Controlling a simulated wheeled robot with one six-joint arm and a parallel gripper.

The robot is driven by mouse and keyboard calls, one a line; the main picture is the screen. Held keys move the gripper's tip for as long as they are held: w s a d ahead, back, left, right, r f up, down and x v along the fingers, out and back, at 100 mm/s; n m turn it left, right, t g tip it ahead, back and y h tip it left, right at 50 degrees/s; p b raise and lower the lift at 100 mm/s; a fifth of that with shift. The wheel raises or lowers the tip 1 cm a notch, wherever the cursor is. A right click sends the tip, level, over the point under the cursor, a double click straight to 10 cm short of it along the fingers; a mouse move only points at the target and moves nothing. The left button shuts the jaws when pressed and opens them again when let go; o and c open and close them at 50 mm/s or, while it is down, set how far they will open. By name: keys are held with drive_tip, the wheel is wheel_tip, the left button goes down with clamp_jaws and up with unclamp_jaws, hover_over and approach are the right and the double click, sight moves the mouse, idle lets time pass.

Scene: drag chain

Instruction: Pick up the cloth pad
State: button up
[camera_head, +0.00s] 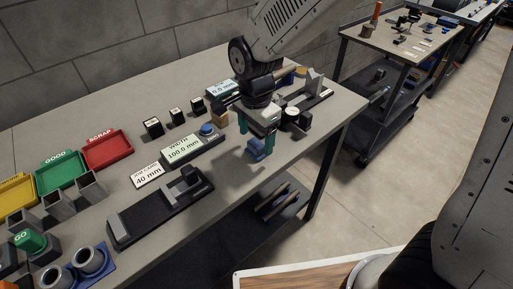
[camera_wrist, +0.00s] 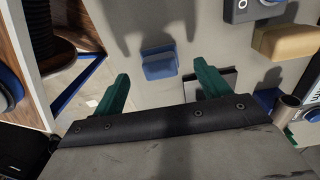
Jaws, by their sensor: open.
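A small blue block-like piece, which looks like the cloth pad (camera_head: 259,150), lies on the workbench near its front edge. In the wrist view the blue pad (camera_wrist: 160,66) lies on the grey top, between the lines of the two green fingers and ahead of them. My gripper (camera_head: 256,138) points down above the pad, its green fingers spread. In the wrist view my gripper (camera_wrist: 162,75) is open with nothing between its fingers. The gripper partly hides the pad in the head view.
A tan block (camera_wrist: 288,41) lies right of the pad in the wrist view. Round pieces (camera_head: 297,118) stand right of the gripper in the head view. A display reading 100.0 mm (camera_head: 185,149) and a black fixture (camera_head: 160,210) lie left. The bench front is fairly clear.

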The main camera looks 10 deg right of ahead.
sight(255, 143)
drive_tip(key=f, duration=0.3)
drive_tip(key=shift+s+a+f, duration=0.1)
drive_tip(key=shift+a+f, duration=0.1)
drive_tip(key=shift+f, duration=0.2)
drive_tip(key=c, duration=1.1)
drive_tip(key=shift+c, duration=0.2)
drive_tip(key=shift+r, duration=0.2)
